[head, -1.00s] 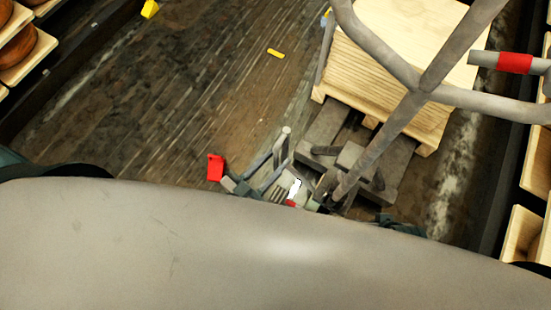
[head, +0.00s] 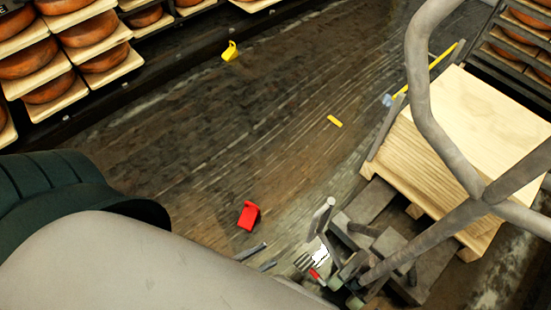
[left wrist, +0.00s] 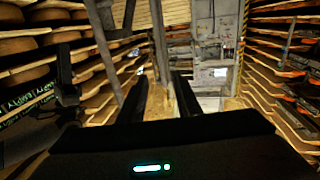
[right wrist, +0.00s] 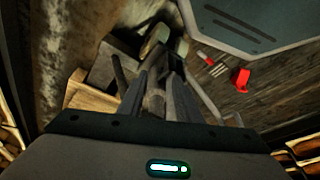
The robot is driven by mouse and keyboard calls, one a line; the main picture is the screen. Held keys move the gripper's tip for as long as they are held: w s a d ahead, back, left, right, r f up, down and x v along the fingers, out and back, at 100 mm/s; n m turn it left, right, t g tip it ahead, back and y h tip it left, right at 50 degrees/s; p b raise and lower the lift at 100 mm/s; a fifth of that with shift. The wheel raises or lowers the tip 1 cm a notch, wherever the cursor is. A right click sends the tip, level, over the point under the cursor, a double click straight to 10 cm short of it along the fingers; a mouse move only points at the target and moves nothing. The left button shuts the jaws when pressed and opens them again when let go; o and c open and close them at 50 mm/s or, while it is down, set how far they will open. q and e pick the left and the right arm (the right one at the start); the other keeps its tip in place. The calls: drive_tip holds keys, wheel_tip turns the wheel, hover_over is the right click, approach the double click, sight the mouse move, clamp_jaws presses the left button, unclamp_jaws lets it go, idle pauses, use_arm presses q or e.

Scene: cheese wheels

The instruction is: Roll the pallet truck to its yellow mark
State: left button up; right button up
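The pallet truck's grey tubular handle (head: 421,85) rises at the right of the head view. I cannot tell which is the mark. My left gripper (head: 260,258) shows two separated fingertips beside my arm; in the left wrist view its fingers (left wrist: 159,92) stand apart. My right gripper (right wrist: 160,88) has a grey bar between its fingers; whether they press it is unclear.
A red object (head: 249,215) and a yellow object (head: 230,51) lie on the floor. Shelves of cheese wheels (head: 88,30) line the upper left, with another rack (head: 520,35) at upper right. Open wooden floor (head: 190,140) lies left of the truck.

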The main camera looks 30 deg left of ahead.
use_arm(q)
drive_tip(key=shift+v, duration=0.85)
drive_tip(key=shift+w, duration=0.1)
